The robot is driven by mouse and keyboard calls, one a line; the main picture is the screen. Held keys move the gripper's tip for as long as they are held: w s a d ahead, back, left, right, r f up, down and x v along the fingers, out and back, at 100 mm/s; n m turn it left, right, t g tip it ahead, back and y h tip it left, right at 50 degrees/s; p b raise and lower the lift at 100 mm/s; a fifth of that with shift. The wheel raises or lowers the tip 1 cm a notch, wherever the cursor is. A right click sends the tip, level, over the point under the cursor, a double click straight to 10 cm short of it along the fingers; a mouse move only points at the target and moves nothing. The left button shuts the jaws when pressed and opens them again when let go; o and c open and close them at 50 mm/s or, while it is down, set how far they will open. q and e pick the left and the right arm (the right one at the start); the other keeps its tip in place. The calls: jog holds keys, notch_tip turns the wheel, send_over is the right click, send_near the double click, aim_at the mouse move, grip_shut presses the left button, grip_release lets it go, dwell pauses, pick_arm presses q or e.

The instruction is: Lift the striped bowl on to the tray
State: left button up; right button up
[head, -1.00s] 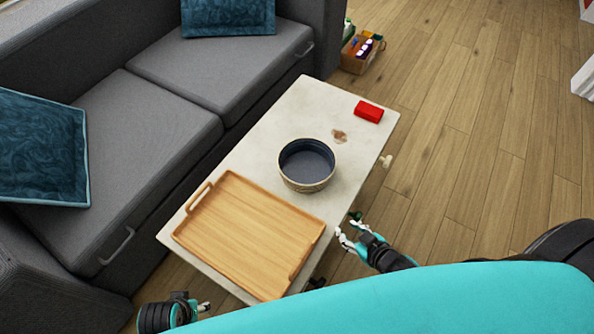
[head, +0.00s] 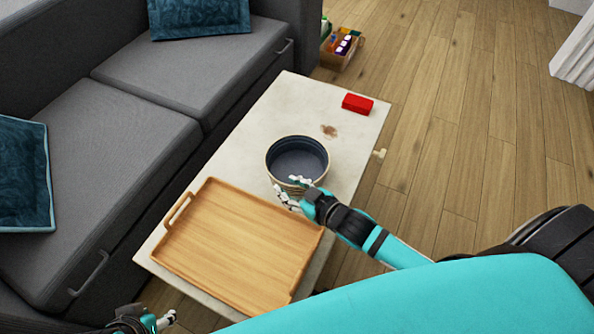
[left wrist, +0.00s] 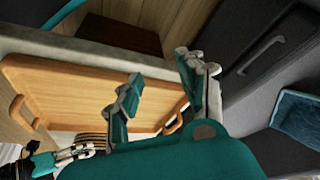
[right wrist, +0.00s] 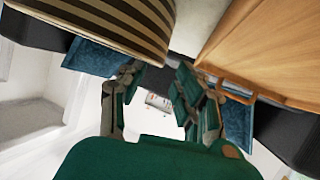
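The striped bowl (head: 298,160) stands upright on the low table, dark inside, beside the far right corner of the tray. Its tan and dark stripes show large in the right wrist view (right wrist: 110,22). The wooden tray (head: 232,245) lies on the table's near part, its base bare. My right gripper (head: 288,193) is at the bowl's near side, fingers apart and nothing between them; I cannot tell whether it touches the bowl. My left gripper (head: 168,319) is low at the near left, off the table; in its wrist view its fingers (left wrist: 160,85) are spread and empty.
The low table (head: 285,105) has free room beyond the bowl, with a red block (head: 357,103) at its far right and a brown stain. A grey sofa (head: 130,125) runs along the left. A box of items (head: 343,50) stands on the floor.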

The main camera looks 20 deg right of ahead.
aim_at(276, 178)
jog(key=shift+x, duration=0.8)
jog(key=b+x, duration=0.2)
jog(key=x, duration=0.2)
jog(key=shift+w+a+f, duration=0.1)
jog(key=shift+w+f, duration=0.1)
jog(key=shift+w, duration=0.25)
pick_arm(q)
jog(key=w+d+r+t, duration=0.1)
jog(key=w+r+t, duration=0.1)
jog(key=w, duration=0.3)
jog(key=w+d+r+t+h, duration=0.1)
jog(key=w+d+r+t, duration=0.1)
jog(key=w+r+t, duration=0.1)
jog(key=w+t, duration=0.1)
jog(key=w, duration=0.1)
jog(key=shift+w+d+t+h, duration=0.3)
jog(key=shift+r, duration=0.1)
pick_arm(e)
jog(key=shift+c, duration=0.3)
grip_shut()
jog(key=shift+r, duration=0.15)
